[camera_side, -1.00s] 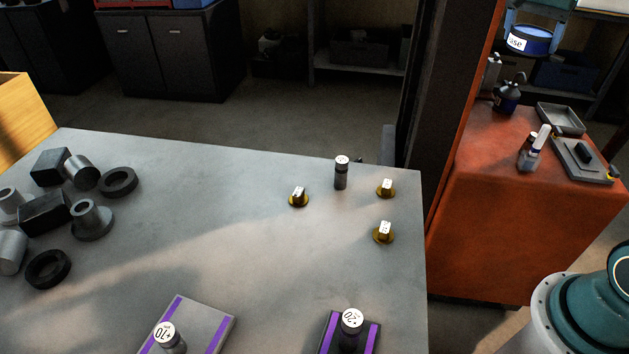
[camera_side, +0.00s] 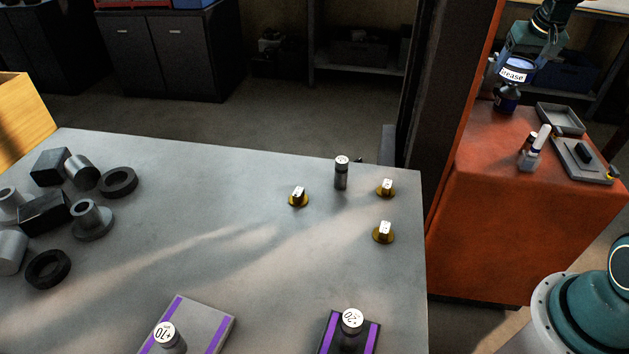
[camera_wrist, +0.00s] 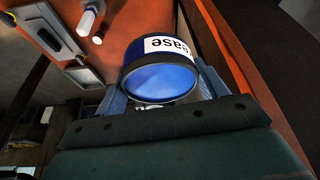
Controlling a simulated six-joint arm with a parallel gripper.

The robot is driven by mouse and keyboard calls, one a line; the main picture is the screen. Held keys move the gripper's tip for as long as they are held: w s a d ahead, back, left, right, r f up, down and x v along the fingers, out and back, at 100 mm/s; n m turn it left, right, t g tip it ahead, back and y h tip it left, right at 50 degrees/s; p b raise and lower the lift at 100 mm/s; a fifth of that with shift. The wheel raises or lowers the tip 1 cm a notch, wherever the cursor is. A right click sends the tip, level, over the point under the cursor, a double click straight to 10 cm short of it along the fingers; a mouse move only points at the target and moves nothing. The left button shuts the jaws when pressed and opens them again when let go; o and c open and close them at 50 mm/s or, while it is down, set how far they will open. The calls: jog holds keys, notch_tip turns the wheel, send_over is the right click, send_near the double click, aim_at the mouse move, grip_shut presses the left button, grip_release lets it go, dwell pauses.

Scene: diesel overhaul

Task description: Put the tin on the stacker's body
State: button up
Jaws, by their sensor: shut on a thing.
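The blue tin with a white label ending in "ease" (camera_side: 515,75) is held in the air at the upper right of the side view. It looks tilted, and it fills the middle of the wrist view (camera_wrist: 165,75). My gripper (camera_side: 519,62) is shut on the tin, with a finger on each side of it in the wrist view (camera_wrist: 160,88). The stacker's orange-red body (camera_side: 520,225) stands right of the grey table. Its top is below the tin in the side view. I cannot tell the exact gap beneath the tin.
A grey tray (camera_side: 560,117), a small white-handled item (camera_side: 536,150) and a grey panel (camera_side: 585,163) take up the right part. The front left of the top is clear. A dark mast (camera_side: 447,110) rises at left.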

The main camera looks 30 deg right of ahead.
jog(key=w+d+f+n+t+y, duration=0.1)
jog(key=w+d+f+n+y, duration=0.1)
jog(key=f+n, duration=0.5)
jog(key=shift+d+f+y, duration=0.3)
jog(key=shift+d+f, duration=0.2)
jog(key=shift+d, duration=0.4)
send_over(475, 157)
jog(key=s, duration=0.2)
jog(key=f, duration=1.5)
jog(key=shift+w+f, duration=0.25)
jog(key=shift+f, duration=0.15)
jog(key=shift+f, duration=2.1)
jog(key=shift+f, duration=0.2)
jog(key=o, duration=1.2)
jog(key=shift+r, duration=0.1)
